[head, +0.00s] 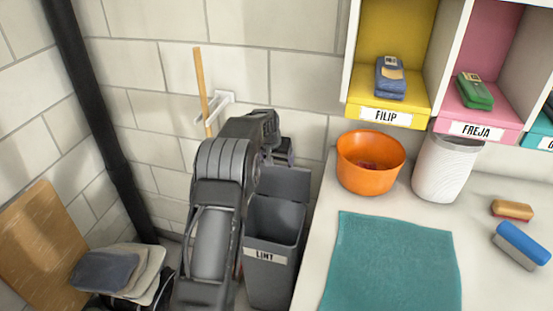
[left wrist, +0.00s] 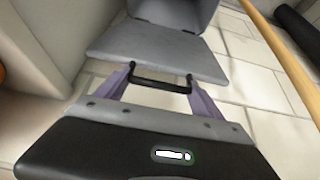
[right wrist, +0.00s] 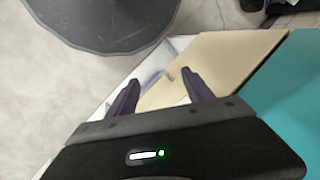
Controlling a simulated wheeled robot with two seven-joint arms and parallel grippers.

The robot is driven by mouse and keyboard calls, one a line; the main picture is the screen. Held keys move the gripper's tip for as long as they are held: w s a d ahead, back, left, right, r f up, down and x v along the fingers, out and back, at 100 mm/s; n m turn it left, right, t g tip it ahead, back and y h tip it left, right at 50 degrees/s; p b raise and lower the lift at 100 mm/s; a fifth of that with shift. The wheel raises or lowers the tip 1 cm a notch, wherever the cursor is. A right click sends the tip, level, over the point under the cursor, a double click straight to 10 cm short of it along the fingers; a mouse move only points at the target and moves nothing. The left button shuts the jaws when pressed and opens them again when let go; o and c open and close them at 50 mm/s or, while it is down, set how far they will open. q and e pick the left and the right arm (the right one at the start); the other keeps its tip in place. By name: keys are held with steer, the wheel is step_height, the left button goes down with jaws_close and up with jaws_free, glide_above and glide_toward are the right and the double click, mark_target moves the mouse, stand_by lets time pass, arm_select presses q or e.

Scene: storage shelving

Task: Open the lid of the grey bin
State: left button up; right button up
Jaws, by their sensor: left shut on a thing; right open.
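The grey bin (head: 270,272), labelled "LINT", stands on the floor left of the counter. Its lid (head: 287,184) is raised at the back of the bin, and the bin's mouth shows open. In the left wrist view the lid (left wrist: 155,48) is a flat grey panel with a black bar handle (left wrist: 160,85) at its near edge. My left gripper (head: 279,153) is above the raised lid, partly hidden by my arm. Its fingers are shut on the handle. My right gripper (right wrist: 160,80) is open and empty, outside the head view.
The counter with a teal mat (head: 390,262), an orange bowl (head: 370,165) and a white basket (head: 447,168) is right of the bin. A wooden stick (head: 202,90) leans at the wall behind. A chair with cushions (head: 115,270) and a board (head: 40,235) are at left.

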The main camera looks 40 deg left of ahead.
arm_select(q)
steer(key=shift+w+r, duration=0.1)
steer(key=o, duration=2.1)
steer(key=shift+c, duration=0.2)
steer(key=b+v, duration=0.1)
steer(key=v, duration=0.6)
steer(key=shift+s+r, duration=0.25)
